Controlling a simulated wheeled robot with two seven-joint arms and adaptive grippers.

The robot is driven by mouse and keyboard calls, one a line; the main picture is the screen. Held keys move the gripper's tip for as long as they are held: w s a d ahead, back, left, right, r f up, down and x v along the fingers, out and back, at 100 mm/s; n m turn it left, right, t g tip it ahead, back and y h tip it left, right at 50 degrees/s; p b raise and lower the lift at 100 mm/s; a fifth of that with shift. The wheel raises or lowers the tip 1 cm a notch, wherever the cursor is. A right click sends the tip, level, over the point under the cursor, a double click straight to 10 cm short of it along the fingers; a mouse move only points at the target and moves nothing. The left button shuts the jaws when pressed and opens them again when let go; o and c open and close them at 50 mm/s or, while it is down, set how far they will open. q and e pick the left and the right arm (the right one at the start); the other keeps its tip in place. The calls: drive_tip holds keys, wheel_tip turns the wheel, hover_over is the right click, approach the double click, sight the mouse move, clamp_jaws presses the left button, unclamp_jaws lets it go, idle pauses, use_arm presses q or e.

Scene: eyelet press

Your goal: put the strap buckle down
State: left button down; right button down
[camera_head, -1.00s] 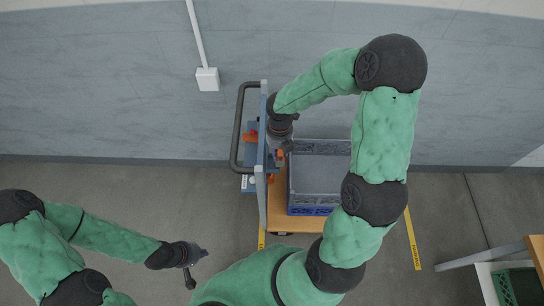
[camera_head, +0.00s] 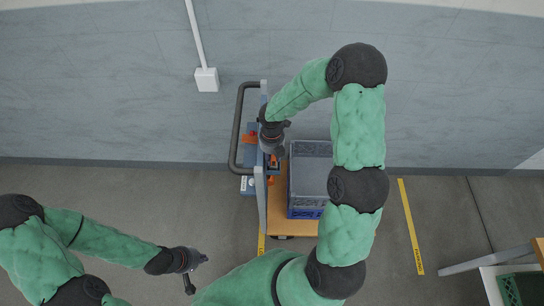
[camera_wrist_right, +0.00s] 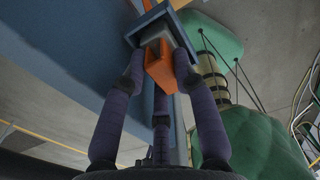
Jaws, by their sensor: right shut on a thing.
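My right gripper (camera_head: 271,153) is beside the upright grey-blue panel (camera_head: 263,200) of the cart. In the right wrist view its purple fingers (camera_wrist_right: 161,95) are closed around an orange piece (camera_wrist_right: 160,68), which I take as the strap buckle. A grey block and a dark blue frame (camera_wrist_right: 157,22) are directly behind it; I cannot tell whether they touch it. In the head view the gripper mostly hides the buckle. My left gripper (camera_head: 196,271) is over the floor at the lower left, with its fingers apart and empty.
A grey-blue crate (camera_head: 310,175) stands on the cart's orange deck (camera_head: 295,225). A dark handle (camera_head: 239,125) and a blue unit with orange parts (camera_head: 249,138) are left of the panel. A white-topped table with a green crate (camera_head: 524,288) is at the lower right.

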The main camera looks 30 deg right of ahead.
sight(272, 156)
drive_tip(key=shift+f, duration=0.1)
drive_tip(key=shift+f, duration=0.1)
drive_tip(key=c, duration=1)
unclamp_jaws()
drive_tip(key=shift+o, duration=0.2)
wheel_tip(272, 156, up, 12)
drive_tip(key=p, duration=0.3)
drive_tip(key=shift+r, duration=0.2)
drive_tip(key=shift+f, duration=0.1)
